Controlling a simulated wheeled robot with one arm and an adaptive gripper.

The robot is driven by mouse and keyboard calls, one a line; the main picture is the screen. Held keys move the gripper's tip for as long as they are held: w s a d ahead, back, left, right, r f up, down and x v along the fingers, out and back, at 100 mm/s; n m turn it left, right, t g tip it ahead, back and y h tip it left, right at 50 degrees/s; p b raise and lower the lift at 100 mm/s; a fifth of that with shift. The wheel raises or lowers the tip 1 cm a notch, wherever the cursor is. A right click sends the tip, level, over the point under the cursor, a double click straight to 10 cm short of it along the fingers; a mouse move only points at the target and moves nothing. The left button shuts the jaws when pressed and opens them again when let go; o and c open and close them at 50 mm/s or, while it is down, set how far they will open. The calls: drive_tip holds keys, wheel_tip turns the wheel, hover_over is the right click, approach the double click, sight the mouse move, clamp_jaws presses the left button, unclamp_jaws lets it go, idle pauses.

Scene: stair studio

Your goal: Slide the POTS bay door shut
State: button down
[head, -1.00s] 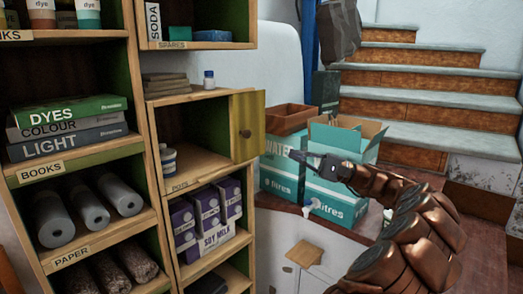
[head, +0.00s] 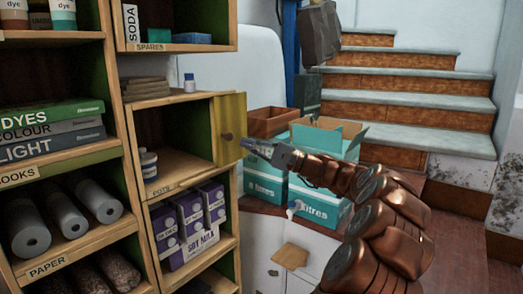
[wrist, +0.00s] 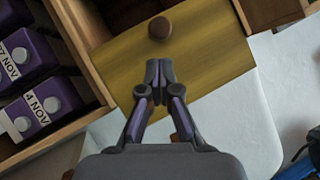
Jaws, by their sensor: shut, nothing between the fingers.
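The POTS bay door (head: 229,122) is a yellow-green wooden panel with a round brown knob (head: 227,136). It stands at the right side of the POTS bay (head: 180,128), and most of the bay is uncovered. A small white jar (head: 148,164) stands inside at the left. My gripper (head: 248,144) is shut and empty, with its tips just right of the door in the head view. In the wrist view the shut fingers (wrist: 159,66) are in front of the door (wrist: 190,66), just below the knob (wrist: 160,28). I cannot tell whether they touch the panel.
Soy milk cartons (head: 190,222) stand in the bay below. A small bottle (head: 189,83) and a stack of flat brown items (head: 146,88) sit above the POTS bay. Teal boxes (head: 316,200) stand behind my arm on the right, with stairs (head: 400,90) beyond.

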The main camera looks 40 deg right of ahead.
drive_tip(key=shift+a+r, duration=0.25)
drive_tip(key=shift+a, duration=0.25)
drive_tip(key=shift+a+r, duration=0.25)
drive_tip(key=shift+a, duration=0.2)
drive_tip(key=shift+a, duration=0.15)
drive_tip(key=s+a+b, duration=0.2)
drive_tip(key=a, duration=0.8)
drive_tip(key=shift+s+a+b, duration=0.15)
drive_tip(key=shift+s+b, duration=0.1)
drive_tip(key=shift+b, duration=0.05)
drive_tip(key=shift+f, duration=0.1)
